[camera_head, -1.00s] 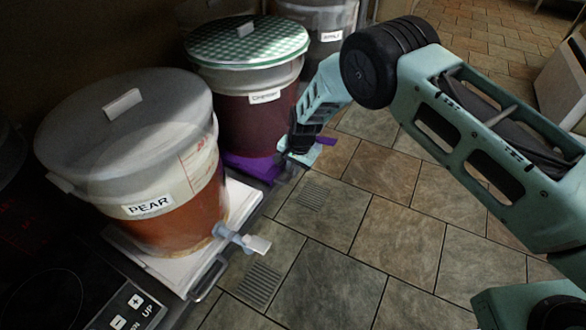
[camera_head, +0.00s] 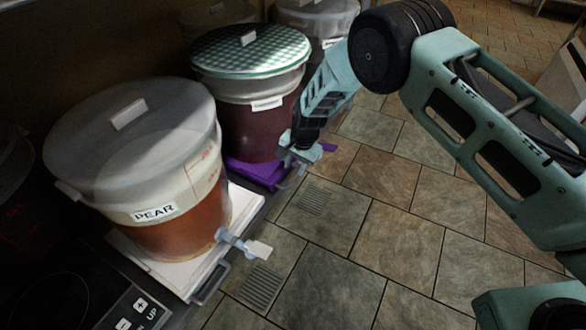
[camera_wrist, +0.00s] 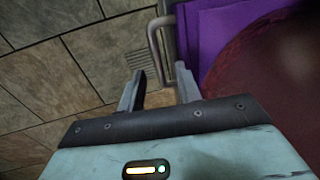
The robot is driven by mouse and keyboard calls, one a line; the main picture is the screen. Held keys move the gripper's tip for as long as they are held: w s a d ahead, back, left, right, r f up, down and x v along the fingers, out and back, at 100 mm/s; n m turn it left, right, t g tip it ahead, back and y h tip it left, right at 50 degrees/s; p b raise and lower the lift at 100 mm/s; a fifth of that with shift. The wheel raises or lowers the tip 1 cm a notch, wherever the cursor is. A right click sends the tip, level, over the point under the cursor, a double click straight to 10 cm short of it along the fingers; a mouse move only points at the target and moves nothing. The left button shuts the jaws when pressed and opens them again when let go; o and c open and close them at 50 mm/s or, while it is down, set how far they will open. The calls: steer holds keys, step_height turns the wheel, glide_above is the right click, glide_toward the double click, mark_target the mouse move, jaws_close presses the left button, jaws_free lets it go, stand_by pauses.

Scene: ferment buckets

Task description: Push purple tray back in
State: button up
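The purple tray (camera_head: 250,172) sits under the dark red bucket (camera_head: 245,130) with the green checkered lid. In the wrist view the tray (camera_wrist: 212,35) is at the upper right, with a grey bar handle (camera_wrist: 155,38) along its front edge. My gripper (camera_head: 303,155) is in front of the red bucket, close to the tray's front. In the wrist view my gripper (camera_wrist: 160,80) is open, its two fingers apart with nothing between them. The fingertips are close to the handle; I cannot tell whether they touch. A small purple piece shows right of my gripper in the head view.
The bucket labelled PEAR (camera_head: 150,165) stands nearer on a white tray (camera_head: 235,215), with a tap (camera_head: 243,243) jutting over the floor. Another bucket (camera_head: 318,25) stands farther back. The tiled floor (camera_head: 375,240) to the right is clear.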

step_height(320, 180, up, 12)
steer(key=s+d+p, duration=0.1)
steer(key=d+p, duration=0.1)
steer(key=p, duration=0.2)
steer(key=shift+r, duration=0.2)
steer(key=shift+s, duration=0.1)
steer(key=s+r+n+g, duration=0.1)
steer(key=s+r+n, duration=0.6)
steer(key=s+r, duration=1.2)
steer(key=s+d+r+n+h, duration=0.1)
steer(key=s+d+r+n, duration=0.3)
steer(key=s, duration=0.5)
steer(key=s+d+r+n, duration=0.1)
steer(key=s+d+n, duration=0.1)
steer(key=s+d, duration=0.55)
step_height(320, 180, up, 36)
steer(key=s+a+p, duration=0.1)
steer(key=p, duration=3.5)
steer(key=shift+s+a, duration=0.2)
